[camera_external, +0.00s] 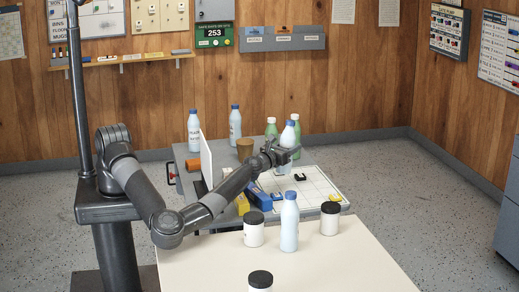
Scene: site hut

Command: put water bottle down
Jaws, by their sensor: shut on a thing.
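My gripper (287,153) is shut on a pale blue water bottle (288,134) with a blue cap. The bottle is upright above the grey table; its lower part is partly covered by the fingers. I cannot tell whether its base touches the surface. A similar pale blue bottle (289,224) stands on the cream table in front. Two more blue-capped bottles stand at the back of the grey table, one at the left (194,132) and one further right (235,124).
A white gridded board (312,183) lies on the grey table (182,152). Black-lidded white jars (330,220) stand on the cream table (340,262), whose right front is clear.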

